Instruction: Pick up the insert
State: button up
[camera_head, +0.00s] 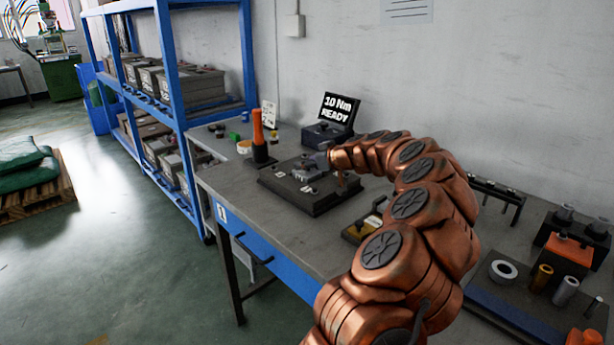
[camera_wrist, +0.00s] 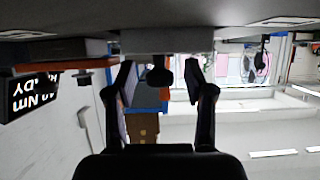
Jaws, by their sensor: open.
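My gripper (camera_wrist: 160,82) is open, with its two dark fingers apart in the wrist view, which is upside down. A small dark rounded piece (camera_wrist: 160,73) shows between the fingers, against a light grey block (camera_wrist: 165,40). It may be the insert, but I cannot tell for certain, nor whether the fingers touch it. In the head view my gripper (camera_head: 319,163) is low over a dark fixture plate (camera_head: 316,207) on the bench, beside a small grey part (camera_head: 305,174). My arm and gripper hide some of the plate there.
A display (camera_head: 338,108) reading "10 Nm READY" stands behind the plate. An orange-handled tool (camera_head: 258,130) stands at its left. A small dark tray (camera_head: 352,233) lies at the right, partly behind my arm.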

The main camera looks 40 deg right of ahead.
grip_shut()
dwell(0.4)
dwell(0.4)
